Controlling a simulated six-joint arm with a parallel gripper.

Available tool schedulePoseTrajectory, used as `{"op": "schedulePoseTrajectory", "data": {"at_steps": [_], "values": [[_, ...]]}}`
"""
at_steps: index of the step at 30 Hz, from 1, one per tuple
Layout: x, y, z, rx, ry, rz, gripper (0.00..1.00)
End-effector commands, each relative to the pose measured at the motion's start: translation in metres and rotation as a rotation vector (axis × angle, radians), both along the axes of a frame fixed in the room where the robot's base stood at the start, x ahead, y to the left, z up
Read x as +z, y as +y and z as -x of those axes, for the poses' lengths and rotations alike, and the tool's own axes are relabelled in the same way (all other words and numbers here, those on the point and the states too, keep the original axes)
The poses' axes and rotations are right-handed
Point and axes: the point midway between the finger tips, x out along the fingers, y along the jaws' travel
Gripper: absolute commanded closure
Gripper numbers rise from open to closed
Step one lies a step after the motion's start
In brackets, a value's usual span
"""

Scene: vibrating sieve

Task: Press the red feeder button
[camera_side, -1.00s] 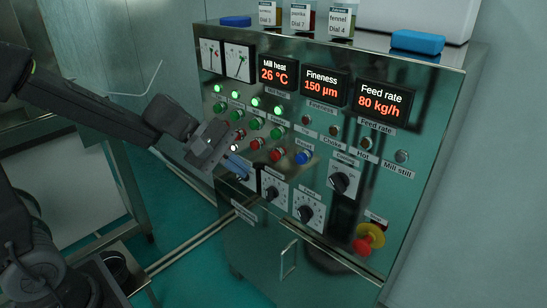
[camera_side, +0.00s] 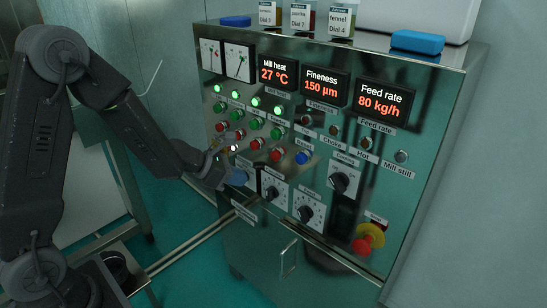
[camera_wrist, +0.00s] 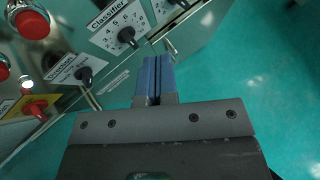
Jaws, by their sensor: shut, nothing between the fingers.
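My gripper (camera_side: 238,177) is shut and empty at the lower left of the control panel, in front of the leftmost dial area. Its blue fingers (camera_wrist: 153,78) point towards the panel's lower part in the wrist view, apart from any button. In the side view several red buttons, such as this red button (camera_side: 276,154), sit in a slanted row below the green ones. Their labels are too small to read, so I cannot tell which is the feeder's. The wrist view shows a large red button (camera_wrist: 32,22) at upper left and a red control (camera_wrist: 36,107) on a yellow plate.
A blue button (camera_side: 302,157) ends the red row. Black dials (camera_side: 305,213) lie below, including the Classifier dial (camera_wrist: 127,34). A red mushroom button (camera_side: 368,238) on yellow sits lower right. Open floor (camera_wrist: 245,95) lies right in the wrist view.

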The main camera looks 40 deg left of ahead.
Motion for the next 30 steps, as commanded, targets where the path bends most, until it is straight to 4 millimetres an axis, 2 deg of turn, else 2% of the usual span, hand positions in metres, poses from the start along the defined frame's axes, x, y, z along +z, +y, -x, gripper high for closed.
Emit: {"op": "schedulePoseTrajectory", "data": {"at_steps": [8, 21, 30], "values": [[0.000, -0.001, -0.015, -0.003, -0.002, -0.001, 1.00], [0.000, -0.001, -0.072, -0.004, -0.001, -0.002, 1.00], [0.000, -0.001, -0.088, -0.003, -0.001, -0.001, 1.00]]}}
